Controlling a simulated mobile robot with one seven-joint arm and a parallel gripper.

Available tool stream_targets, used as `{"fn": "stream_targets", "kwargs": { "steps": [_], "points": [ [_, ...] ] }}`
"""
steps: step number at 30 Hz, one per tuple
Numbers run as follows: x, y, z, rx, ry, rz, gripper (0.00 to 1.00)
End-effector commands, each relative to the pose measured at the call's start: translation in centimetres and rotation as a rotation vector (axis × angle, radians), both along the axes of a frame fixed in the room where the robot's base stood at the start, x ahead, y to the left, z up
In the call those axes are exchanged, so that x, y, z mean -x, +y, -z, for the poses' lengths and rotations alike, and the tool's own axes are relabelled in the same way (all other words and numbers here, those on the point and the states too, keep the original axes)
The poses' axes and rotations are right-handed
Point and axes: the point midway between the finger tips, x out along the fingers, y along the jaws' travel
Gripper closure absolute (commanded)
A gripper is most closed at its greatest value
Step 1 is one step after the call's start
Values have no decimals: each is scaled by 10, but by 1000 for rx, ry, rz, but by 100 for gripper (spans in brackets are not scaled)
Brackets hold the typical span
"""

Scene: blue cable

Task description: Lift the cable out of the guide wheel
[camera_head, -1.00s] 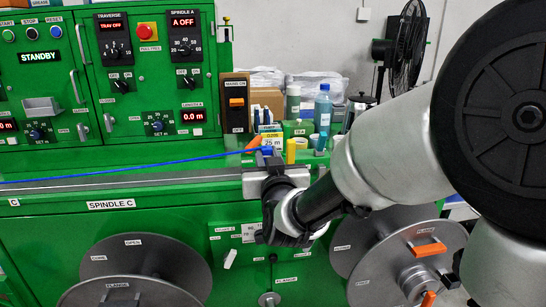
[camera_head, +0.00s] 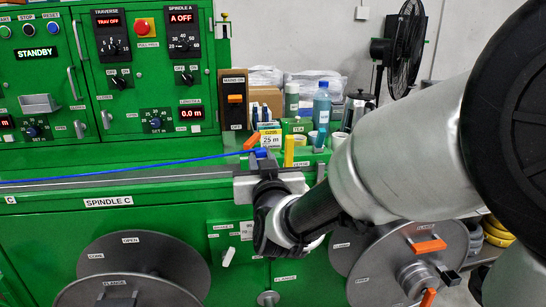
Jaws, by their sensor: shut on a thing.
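The blue cable (camera_head: 130,167) runs nearly straight from the left edge, above the grey rail, up to my gripper (camera_head: 263,157). My gripper is shut on the cable's right end, just above the rail's right end. A short blue piece shows at the fingertips. My wrist and arm cover the area below and to the right. I cannot make out a guide wheel in this view; it may lie outside the picture or be hidden.
The green machine (camera_head: 60,235) fills the left and middle, with the grey rail (camera_head: 130,184) along its ledge. Large grey reels (camera_head: 160,262) sit below.

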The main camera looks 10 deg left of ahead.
Motion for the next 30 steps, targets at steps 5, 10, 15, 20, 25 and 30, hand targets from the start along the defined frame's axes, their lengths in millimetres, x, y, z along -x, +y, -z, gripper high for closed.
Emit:
{"fn": "stream_targets", "kwargs": {
  "steps": [5, 10, 15, 20, 25, 30],
  "points": [
    [10, 3, 2, 1, -1, -2, 100],
    [18, 5, 3, 1, -2, -3, 100],
    [26, 6, 5, 1, 0, -2, 100],
    [32, 7, 5, 0, -1, -1, 100],
    [33, 8, 5, 0, -1, -1, 100],
    [33, 7, 5, 1, -1, -1, 100]
  ]
}}
